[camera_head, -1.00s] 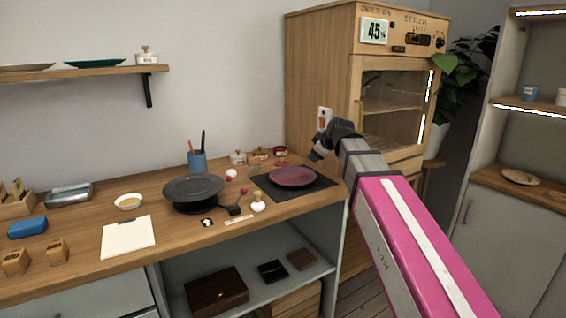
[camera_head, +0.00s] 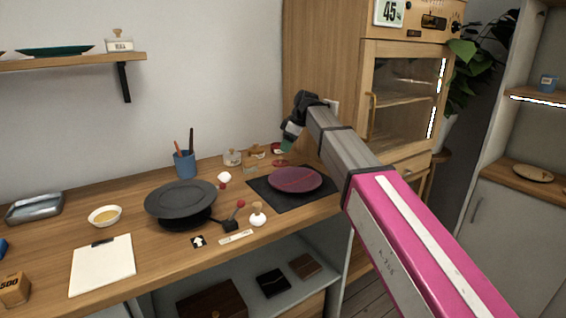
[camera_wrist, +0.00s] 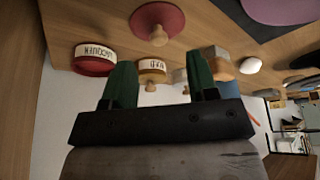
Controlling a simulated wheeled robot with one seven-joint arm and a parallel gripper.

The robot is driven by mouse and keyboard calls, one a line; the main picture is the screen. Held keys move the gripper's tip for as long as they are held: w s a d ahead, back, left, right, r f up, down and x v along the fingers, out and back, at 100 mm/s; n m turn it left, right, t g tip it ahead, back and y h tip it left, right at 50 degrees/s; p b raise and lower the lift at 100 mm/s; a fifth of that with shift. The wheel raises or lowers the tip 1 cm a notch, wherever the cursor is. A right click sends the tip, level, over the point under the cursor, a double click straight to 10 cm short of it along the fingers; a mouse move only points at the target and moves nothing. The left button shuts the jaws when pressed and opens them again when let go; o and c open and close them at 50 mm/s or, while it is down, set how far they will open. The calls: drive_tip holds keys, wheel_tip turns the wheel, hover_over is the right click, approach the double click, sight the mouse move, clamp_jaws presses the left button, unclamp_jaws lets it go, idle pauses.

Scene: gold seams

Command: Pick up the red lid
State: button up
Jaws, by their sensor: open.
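The red lid (camera_wrist: 155,20) is a round red disc with a pale wooden knob, lying on the wooden counter; it is at the top of the wrist view. In the head view the lid (camera_head: 281,163) lies behind the dark red plate, just below my gripper (camera_head: 291,138). My gripper shows in the wrist view (camera_wrist: 160,82) with two green fingers apart and nothing between them. The lid is beyond the fingertips, not touched.
Other small jars (camera_head: 232,158) stand along the wall left of the lid. The dark red plate (camera_head: 295,180) sits on a black mat (camera_head: 265,197) in front. A wooden cabinet (camera_head: 322,60) rises behind my arm. A black turntable (camera_head: 180,197) stands further left.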

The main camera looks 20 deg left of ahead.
sight(280, 160)
drive_tip(key=x, duration=0.5)
drive_tip(key=shift+w+a+f, duration=0.1)
drive_tip(key=shift+a+f, duration=0.15)
clamp_jaws()
